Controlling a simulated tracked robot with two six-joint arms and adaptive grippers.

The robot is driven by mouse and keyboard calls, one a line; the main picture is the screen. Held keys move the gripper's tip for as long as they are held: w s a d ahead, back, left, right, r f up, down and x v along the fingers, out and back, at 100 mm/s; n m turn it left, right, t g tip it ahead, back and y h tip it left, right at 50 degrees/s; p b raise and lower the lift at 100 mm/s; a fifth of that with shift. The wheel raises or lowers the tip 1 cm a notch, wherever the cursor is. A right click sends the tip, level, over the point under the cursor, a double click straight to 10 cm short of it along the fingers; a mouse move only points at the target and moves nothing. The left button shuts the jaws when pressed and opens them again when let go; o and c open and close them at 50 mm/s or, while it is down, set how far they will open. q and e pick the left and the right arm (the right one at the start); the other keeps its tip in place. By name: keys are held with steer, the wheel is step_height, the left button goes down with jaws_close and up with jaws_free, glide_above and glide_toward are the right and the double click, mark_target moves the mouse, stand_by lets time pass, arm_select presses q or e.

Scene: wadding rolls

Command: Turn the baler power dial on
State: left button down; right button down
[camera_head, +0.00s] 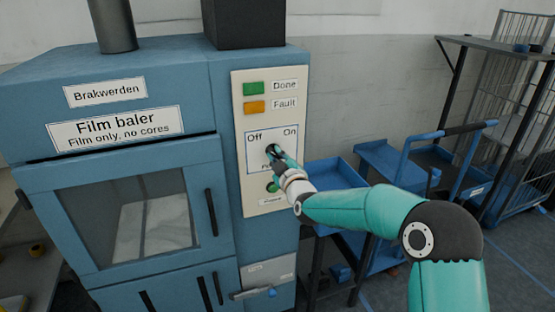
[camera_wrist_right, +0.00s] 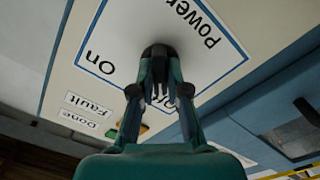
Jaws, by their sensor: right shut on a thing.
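The blue film baler (camera_head: 130,75) stands at the left with a cream control panel (camera_head: 255,192) on its right side. The black power dial (camera_head: 271,148) sits on the panel in a blue-outlined box below the words Off and On. My right gripper (camera_head: 276,155) is at the dial, its fingers shut on it. In the right wrist view the dial (camera_wrist_right: 157,50) shows between the fingertips (camera_wrist_right: 159,75). The fingers hide much of it, so I cannot tell which way it points. My left gripper is not in view.
A green Done light (camera_head: 254,88) and an orange Fault light (camera_head: 255,107) sit above the dial. A green button (camera_head: 272,186) is below, partly behind my arm. Blue trays (camera_head: 335,175) and a blue cart (camera_head: 460,170) stand at the right. A lever (camera_head: 255,293) sticks out lower down.

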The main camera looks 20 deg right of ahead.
steer(key=m+b, duration=0.8)
steer(key=b, duration=0.1)
steer(key=m+b, duration=0.4)
steer(key=shift+f+m, duration=0.25)
steer(key=shift+m, duration=0.05)
steer(key=m+b, duration=0.2)
steer(key=m, duration=0.2)
steer(key=shift+m+b, duration=0.3)
steer(key=shift+b, duration=0.1)
steer(key=shift+d+r, duration=0.1)
steer(key=c, duration=1.2)
jaws_free()
steer(key=shift+o, duration=0.2)
steer(key=shift+r, duration=0.1)
